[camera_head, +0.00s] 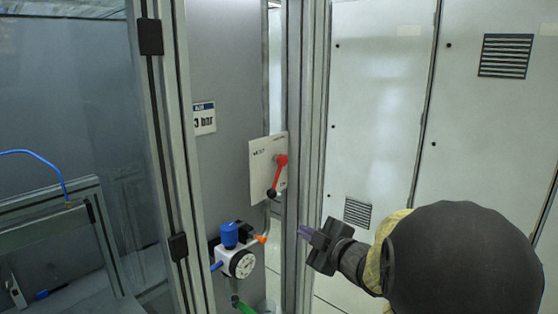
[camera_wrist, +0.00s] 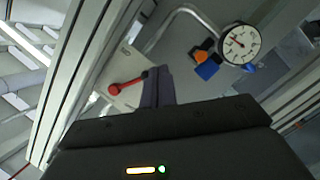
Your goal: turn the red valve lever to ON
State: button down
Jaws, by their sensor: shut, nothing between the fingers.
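The red valve lever (camera_head: 277,176) is on a white plate (camera_head: 259,172) on the grey panel. It points downward and slightly left from its round red pivot, and its end is dark. The small print on the plate is too blurred to read. In the wrist view the red lever (camera_wrist: 126,85) shows left of my fingers, its free end towards them. My gripper (camera_head: 304,232) is shut and empty, below and right of the lever in the head view. Its fingers show in the wrist view (camera_wrist: 157,87) and hide part of the plate. I cannot tell whether they touch the lever.
A pressure unit with a blue knob (camera_head: 229,235), a round gauge (camera_head: 243,264) and an orange fitting (camera_head: 262,239) is below the plate. An upright metal profile (camera_head: 305,120) stands between panel and grey cabinets (camera_head: 380,110).

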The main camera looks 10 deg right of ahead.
aim_at(274, 184)
notch_tip(274, 184, up, 10)
jog(key=s+a+n+y+p, duration=0.1)
jog(key=s+n+y+p, duration=0.1)
jog(key=n+y+p, duration=0.2)
jog(key=shift+a+r+n+g+y+p, duration=0.2)
jog(key=shift+a+n+g+y+p, duration=0.15)
jog(key=shift+n+p, duration=0.25)
jog(key=shift+d, duration=0.1)
jog(key=w+a+f+p, duration=0.2)
jog(key=w+p, duration=0.5)
jog(key=w, duration=0.4)
jog(key=shift+a, duration=0.6)
